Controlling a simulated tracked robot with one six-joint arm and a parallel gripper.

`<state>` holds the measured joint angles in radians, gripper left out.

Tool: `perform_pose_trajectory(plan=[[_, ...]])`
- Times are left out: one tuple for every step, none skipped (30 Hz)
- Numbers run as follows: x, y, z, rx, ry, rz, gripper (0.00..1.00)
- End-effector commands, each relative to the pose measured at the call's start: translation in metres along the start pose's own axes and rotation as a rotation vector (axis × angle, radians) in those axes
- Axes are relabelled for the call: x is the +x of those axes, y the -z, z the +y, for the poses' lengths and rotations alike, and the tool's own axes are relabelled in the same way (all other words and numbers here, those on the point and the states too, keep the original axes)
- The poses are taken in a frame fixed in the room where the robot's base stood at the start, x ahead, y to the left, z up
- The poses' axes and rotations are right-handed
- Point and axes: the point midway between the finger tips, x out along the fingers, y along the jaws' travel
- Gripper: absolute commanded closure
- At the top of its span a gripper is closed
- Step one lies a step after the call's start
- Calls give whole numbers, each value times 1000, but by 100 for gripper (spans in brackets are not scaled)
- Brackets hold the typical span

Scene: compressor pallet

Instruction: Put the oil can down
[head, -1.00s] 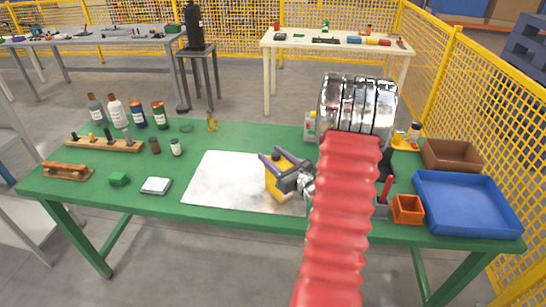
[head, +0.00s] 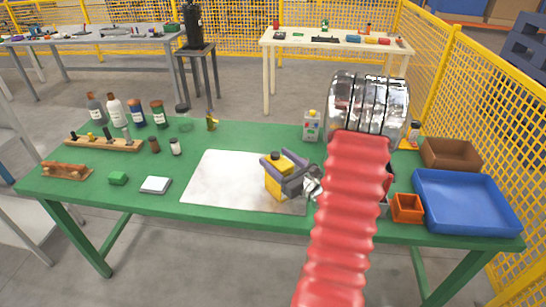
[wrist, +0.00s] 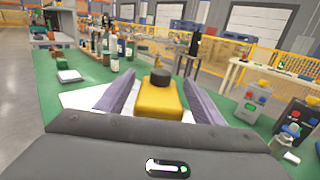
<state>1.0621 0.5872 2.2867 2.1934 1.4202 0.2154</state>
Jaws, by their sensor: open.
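The oil can (head: 273,184) is a yellow block-shaped can with a dark cap. It appears to stand upright on the pale mat (head: 222,180) on the green table. In the wrist view the can (wrist: 158,98) is straight ahead, between the two purple-grey fingers. My gripper (head: 280,165) is open around the can, with a finger on each side. In the wrist view the gripper (wrist: 159,100) shows a gap beside the can.
A blue tray (head: 468,203), an orange bin (head: 407,209) and a brown bin (head: 452,155) are at right. Bottles (head: 117,110), a wooden rack (head: 105,144) and a green block (head: 118,178) are at left. The mat's left part is clear.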

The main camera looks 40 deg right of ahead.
Motion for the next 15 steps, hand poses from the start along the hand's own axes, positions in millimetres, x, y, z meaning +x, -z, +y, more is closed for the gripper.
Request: perform_pose_trajectory(plan=[[-9, 0, -2, 0, 5, -1, 38], [-14, 0, -2, 0, 5, 0, 38], [-20, 0, -1, 0, 4, 0, 38], [-25, 0, -2, 1, 5, 0, 38], [-30, 0, -2, 1, 4, 0, 38], [-36, 0, -2, 1, 4, 0, 38], [-41, 0, -2, 2, 5, 0, 38], [-45, 0, -1, 2, 4, 0, 38], [-51, 0, -2, 1, 4, 0, 38], [-55, 0, -2, 0, 5, 0, 38], [-60, 0, -1, 0, 4, 0, 38], [-65, 0, -1, 0, 4, 0, 38], [-69, 0, -1, 0, 4, -1, 38], [-73, -1, -1, 0, 3, -1, 38], [-77, 0, -1, 0, 4, -1, 38]])
